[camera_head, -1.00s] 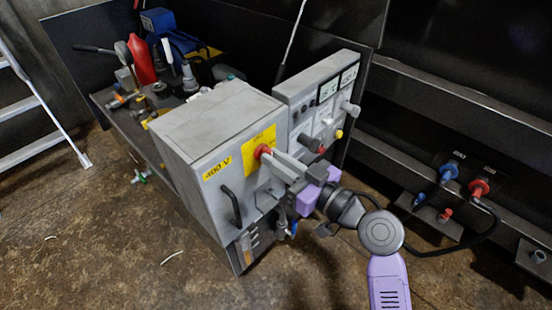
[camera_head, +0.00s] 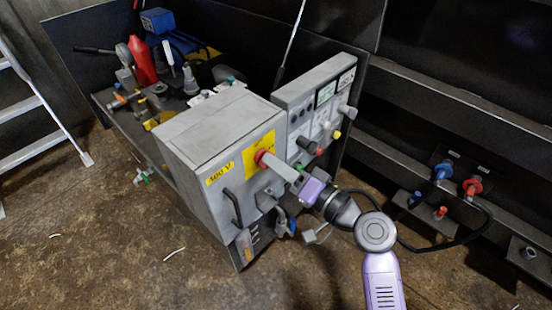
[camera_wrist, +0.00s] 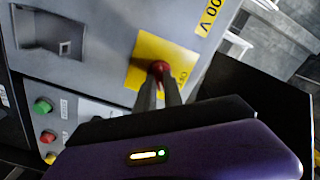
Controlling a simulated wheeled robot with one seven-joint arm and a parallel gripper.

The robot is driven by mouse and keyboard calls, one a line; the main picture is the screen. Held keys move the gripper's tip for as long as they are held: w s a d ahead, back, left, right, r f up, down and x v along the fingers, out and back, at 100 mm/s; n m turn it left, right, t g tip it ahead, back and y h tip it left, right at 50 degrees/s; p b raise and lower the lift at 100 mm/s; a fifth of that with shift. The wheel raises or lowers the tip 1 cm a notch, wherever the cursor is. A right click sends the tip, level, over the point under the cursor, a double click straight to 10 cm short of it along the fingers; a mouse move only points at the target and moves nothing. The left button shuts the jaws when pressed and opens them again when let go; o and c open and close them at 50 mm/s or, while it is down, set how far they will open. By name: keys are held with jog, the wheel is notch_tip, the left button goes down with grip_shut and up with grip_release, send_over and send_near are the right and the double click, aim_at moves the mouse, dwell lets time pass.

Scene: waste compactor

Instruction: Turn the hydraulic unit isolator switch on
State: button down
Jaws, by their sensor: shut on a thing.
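The isolator switch is a red knob (camera_head: 260,156) on a yellow plate (camera_head: 249,163) on the front of the grey electrical box (camera_head: 205,140). My gripper (camera_head: 268,160) reaches it from the lower right, with its grey fingers shut on the knob. In the wrist view the red knob (camera_wrist: 159,67) shows between the two fingertips (camera_wrist: 159,78), in front of the yellow plate. The fingers hide part of the knob, and its exact setting cannot be read.
A black handle (camera_head: 232,207) stands out on the box front, left of my gripper. A control panel (camera_head: 315,110) with knobs adjoins on the right. The wrist view shows green (camera_wrist: 43,106) and red (camera_wrist: 47,137) buttons. A ladder (camera_head: 40,100) stands far left.

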jog(key=shift+f+m+p, duration=0.15)
jog(key=shift+m+p, duration=1.6)
jog(key=shift+m, duration=1.65)
jog(key=c, duration=1.5)
grip_release()
jog(key=shift+o, duration=0.2)
jog(key=v, duration=0.8)
